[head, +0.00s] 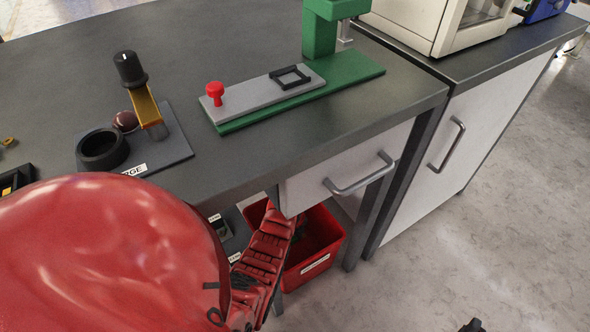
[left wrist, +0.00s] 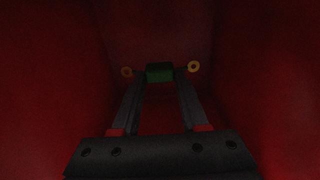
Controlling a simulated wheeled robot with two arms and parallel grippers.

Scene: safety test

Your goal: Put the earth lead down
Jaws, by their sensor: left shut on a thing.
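In the left wrist view my left gripper (left wrist: 160,82) points into the red bin (left wrist: 45,70), its two dark fingers shut on a small dark green piece, which I take as the earth lead (left wrist: 160,70). A brass-coloured ring (left wrist: 127,72) shows to its left and another ring (left wrist: 193,66) to its right. They look like the lead's end rings, but the link is too dark to see. Whether the lead touches the bin's floor cannot be told. In the head view the red bin (head: 322,252) stands under the bench, and my left arm reaches into it. My right gripper is not in view.
Above the bin is a drawer with a metal handle (head: 360,178) and the grey bench's front edge. On the bench stand a green press (head: 350,72) with a red knob (head: 214,92) and a labelled dark plate (head: 175,152).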

